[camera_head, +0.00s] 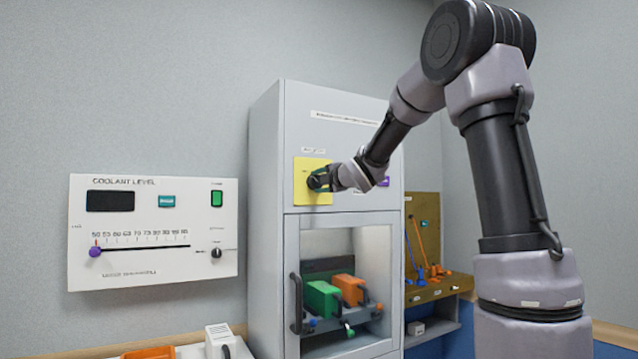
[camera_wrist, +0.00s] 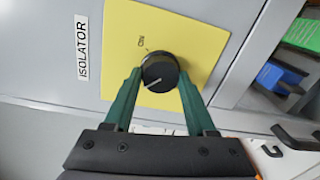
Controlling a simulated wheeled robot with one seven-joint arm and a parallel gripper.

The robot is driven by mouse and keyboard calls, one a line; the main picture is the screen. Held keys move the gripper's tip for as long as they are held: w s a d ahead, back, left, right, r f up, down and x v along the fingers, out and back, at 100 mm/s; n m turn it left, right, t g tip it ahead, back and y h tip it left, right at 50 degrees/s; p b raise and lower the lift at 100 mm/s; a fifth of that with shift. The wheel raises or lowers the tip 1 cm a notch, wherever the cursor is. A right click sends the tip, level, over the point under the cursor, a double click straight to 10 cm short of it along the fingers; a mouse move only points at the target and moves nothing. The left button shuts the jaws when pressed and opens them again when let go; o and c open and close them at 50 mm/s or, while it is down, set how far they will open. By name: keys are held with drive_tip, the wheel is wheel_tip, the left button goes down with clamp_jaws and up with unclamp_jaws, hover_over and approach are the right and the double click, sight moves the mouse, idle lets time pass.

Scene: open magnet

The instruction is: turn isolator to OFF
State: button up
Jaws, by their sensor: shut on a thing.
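The isolator is a round black knob (camera_wrist: 160,72) on a yellow plate (camera_wrist: 190,30), beside an ISOLATOR label (camera_wrist: 82,47) in the wrist view. A white line on the knob points to the lower left of that picture. The ON mark (camera_wrist: 141,42) is at the knob's upper left; no OFF mark shows. My gripper (camera_wrist: 160,76) has its green fingers on either side of the knob and is shut on it. In the head view my gripper (camera_head: 318,180) is at the yellow plate (camera_head: 313,198) and hides most of the knob.
The plate is on a tall grey cabinet (camera_head: 265,200). Below is a glazed bay with a handle (camera_head: 296,303), a green block (camera_head: 322,298) and an orange block (camera_head: 347,289). A coolant panel (camera_head: 150,270) hangs at left. A tool board (camera_head: 425,240) stands at right.

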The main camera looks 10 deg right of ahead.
drive_tip(key=shift+f, duration=0.1)
drive_tip(key=o, duration=1.4)
drive_tip(key=shift+c, duration=0.2)
drive_tip(key=v, duration=1)
drive_tip(key=shift+s, duration=0.4)
drive_tip(key=shift+d, duration=0.1)
